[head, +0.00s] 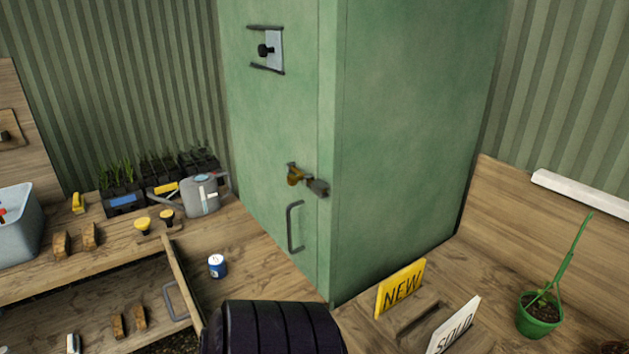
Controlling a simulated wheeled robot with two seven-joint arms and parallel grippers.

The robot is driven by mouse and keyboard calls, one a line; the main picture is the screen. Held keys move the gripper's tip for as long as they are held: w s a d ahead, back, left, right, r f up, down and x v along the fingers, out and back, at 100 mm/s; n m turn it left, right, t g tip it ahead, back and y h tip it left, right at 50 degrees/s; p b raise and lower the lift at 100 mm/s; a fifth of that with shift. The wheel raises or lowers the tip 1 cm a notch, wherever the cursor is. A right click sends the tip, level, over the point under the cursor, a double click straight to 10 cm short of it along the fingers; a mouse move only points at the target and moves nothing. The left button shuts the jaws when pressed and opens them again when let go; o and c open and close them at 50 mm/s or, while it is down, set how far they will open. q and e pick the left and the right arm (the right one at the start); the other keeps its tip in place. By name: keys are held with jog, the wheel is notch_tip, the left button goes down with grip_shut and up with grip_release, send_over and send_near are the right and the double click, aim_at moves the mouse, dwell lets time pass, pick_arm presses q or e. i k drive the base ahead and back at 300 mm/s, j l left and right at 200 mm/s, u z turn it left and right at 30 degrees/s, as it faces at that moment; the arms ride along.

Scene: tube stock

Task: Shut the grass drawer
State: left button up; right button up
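A wooden panel (184,284) with a grey bar handle (174,302) stands at the lower left, beside the workbench; it looks like a drawer front, but I cannot tell whether it is the grass drawer or how far out it is. No grass label can be read on it. Trays of green seedlings (155,172) stand at the back of the bench. Neither of my grippers is in view.
A tall green cabinet (410,130) fills the middle. A watering can (201,197), a blue-and-white can (217,267) and wooden blocks (128,324) stand at left. Yellow NEW (400,287) and white SOLD (456,328) signs and a potted plant (539,315) stand at right.

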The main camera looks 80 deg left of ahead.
aim_at(257, 269)
jog(key=u, duration=0.45)
jog(key=k+u, duration=0.1)
jog(key=u, duration=1.25)
jog(key=k+u, duration=0.1)
jog(key=u, duration=0.35)
jog(key=j+u, duration=0.1)
jog(key=u, duration=0.85)
jog(key=k+j, duration=0.05)
